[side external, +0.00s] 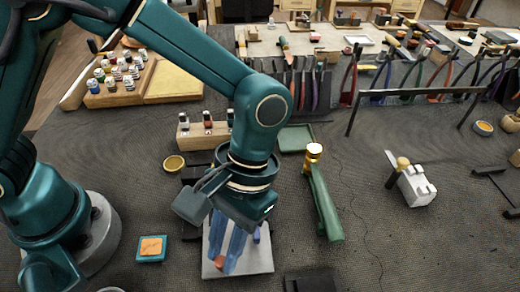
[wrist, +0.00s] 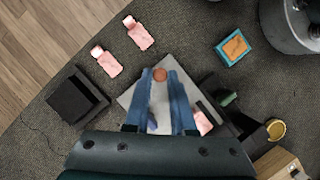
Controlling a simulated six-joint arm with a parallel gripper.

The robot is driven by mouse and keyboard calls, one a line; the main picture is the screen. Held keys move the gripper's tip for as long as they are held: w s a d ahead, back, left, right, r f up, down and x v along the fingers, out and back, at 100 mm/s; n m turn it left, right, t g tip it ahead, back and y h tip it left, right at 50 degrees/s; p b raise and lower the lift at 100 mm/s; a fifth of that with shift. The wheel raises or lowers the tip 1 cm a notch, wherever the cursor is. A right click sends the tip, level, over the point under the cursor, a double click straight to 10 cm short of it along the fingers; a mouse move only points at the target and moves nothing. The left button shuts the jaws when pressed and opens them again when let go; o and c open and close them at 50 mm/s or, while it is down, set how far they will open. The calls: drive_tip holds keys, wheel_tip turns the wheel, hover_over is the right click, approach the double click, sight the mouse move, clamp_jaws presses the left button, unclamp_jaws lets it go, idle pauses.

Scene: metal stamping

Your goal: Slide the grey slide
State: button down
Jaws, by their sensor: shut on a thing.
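A flat light-grey plate (side external: 262,258), which looks like the grey slide, lies on the dark mat below my gripper. In the wrist view the plate (wrist: 160,103) shows between and around my fingers. A round copper-brown knob (wrist: 160,75) stands on it; in the side view the knob (side external: 229,265) is partly covered by a blue finger. My gripper (wrist: 161,73) points down with one finger on each side of the knob and is shut on it. In the side view my gripper (side external: 230,262) and wrist hide the plate's far part.
A teal tray with an orange pad (side external: 152,248) lies left of the plate. A green-handled tool (side external: 323,200) lies to its right. A dark box (wrist: 75,97) and two pink pieces (wrist: 138,33) (wrist: 106,62) lie nearby.

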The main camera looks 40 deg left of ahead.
drive_tip(key=w+a, duration=0.3)
drive_tip(key=shift+w+a, duration=0.25)
drive_tip(key=shift+a, duration=0.05)
drive_tip(key=c, duration=0.8)
unclamp_jaws()
drive_tip(key=shift+o, duration=0.2)
drive_tip(key=shift+v, duration=2.55)
